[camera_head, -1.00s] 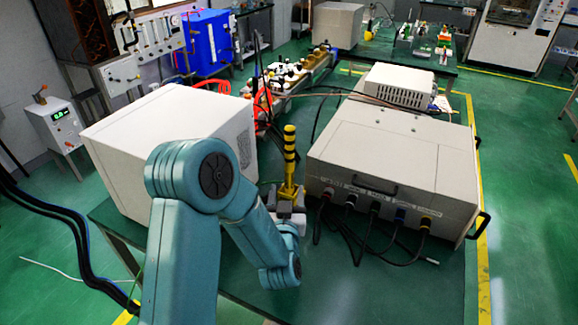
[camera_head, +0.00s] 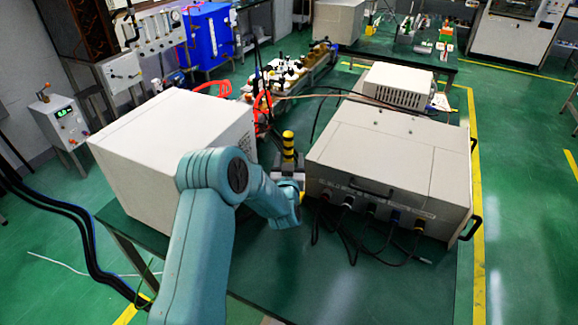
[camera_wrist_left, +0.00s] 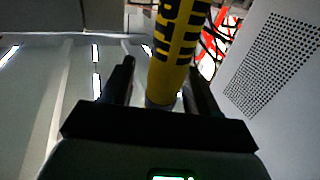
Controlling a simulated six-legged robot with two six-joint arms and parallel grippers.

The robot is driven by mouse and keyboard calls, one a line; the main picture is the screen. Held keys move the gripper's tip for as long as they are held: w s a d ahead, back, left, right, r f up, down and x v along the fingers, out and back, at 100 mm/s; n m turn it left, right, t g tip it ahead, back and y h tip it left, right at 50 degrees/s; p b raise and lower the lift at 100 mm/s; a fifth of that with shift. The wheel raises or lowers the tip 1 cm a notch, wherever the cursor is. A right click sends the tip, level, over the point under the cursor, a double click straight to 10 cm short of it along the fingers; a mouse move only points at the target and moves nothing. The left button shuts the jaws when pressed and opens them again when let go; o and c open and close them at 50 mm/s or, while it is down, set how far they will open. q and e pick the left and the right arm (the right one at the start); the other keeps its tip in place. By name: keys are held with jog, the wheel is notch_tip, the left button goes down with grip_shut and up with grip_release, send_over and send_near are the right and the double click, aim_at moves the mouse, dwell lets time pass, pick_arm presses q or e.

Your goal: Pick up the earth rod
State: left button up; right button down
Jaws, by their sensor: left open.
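The earth rod (camera_head: 288,145) is yellow with black bands. It stands upright between the white box and the grey cabinet, and its lower part is hidden behind my left arm. My left gripper (camera_head: 289,176) is close against the rod in the head view, its fingers mostly hidden. In the left wrist view the rod (camera_wrist_left: 176,50) runs up between the two dark fingers of my left gripper (camera_wrist_left: 160,88). The fingers are open, one on each side of it. I cannot tell whether either finger touches it. My right gripper is not in view.
A white box (camera_head: 165,140) stands close on the left. A grey cabinet (camera_head: 395,150) with sockets and dark cables (camera_head: 350,235) stands on the right. Both are on the green table (camera_head: 350,290), whose front part is mostly clear. Red hoses (camera_head: 262,105) lie behind.

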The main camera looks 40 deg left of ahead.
pick_arm(q)
jog(key=shift+w+a, duration=0.25)
jog(key=shift+a, duration=0.1)
jog(key=shift+s, duration=0.1)
jog(key=shift+c, duration=0.8)
jog(key=shift+d, duration=0.1)
grip_shut()
jog(key=shift+r, duration=0.15)
